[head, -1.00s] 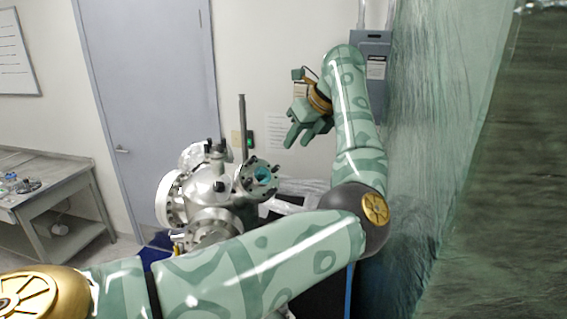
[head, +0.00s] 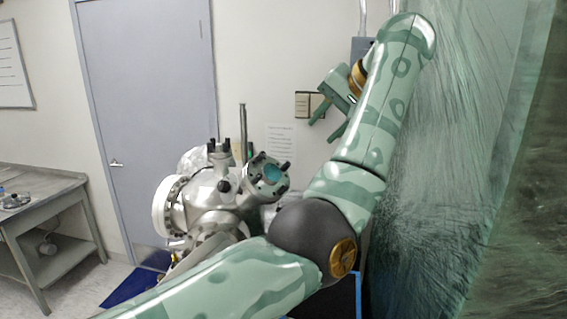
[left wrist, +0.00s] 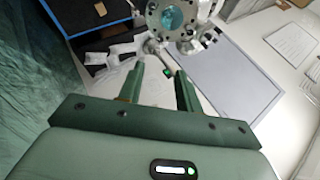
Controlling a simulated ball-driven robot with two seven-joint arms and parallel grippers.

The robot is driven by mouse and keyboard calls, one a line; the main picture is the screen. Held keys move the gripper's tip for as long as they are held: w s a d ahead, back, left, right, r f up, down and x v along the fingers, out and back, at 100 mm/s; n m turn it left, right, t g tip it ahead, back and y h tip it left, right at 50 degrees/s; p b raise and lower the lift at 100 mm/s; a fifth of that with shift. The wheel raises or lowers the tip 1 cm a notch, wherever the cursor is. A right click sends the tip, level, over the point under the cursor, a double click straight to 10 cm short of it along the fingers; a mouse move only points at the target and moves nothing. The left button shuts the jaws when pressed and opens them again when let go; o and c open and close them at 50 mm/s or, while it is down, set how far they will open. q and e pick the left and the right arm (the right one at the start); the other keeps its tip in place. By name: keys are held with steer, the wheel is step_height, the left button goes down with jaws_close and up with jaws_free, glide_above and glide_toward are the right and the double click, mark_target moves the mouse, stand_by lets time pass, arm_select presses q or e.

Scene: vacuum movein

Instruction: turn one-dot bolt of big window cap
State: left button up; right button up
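The metal vacuum chamber (head: 205,203) stands left of my left arm in the head view. A round flange with a teal window (head: 268,175), which looks like the big window cap, sits on its upper right side with dark bolts around the rim. The window flange also shows at the top of the left wrist view (left wrist: 172,18). I cannot make out the dots that mark the bolts. My left gripper (head: 327,122) is up and to the right of the flange, apart from it. In the left wrist view its fingers (left wrist: 160,72) are spread and empty. My right gripper is not in view.
A grey workbench (head: 40,205) stands at the left, before a grey door (head: 150,110). A clear plastic curtain (head: 450,150) hangs close on the right of my left arm. An electrical box (head: 362,48) is on the back wall. A dark-blue mat (head: 128,288) lies on the floor.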

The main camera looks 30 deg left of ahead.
mark_target(289, 163)
arm_select(q)
steer(key=p+x, duration=0.2)
steer(key=x, duration=1.3)
steer(key=shift+p, duration=0.4)
steer(key=shift+w+a+f, duration=0.1)
steer(key=shift+a+f, duration=0.05)
steer(key=shift+f, duration=0.15)
jaws_close()
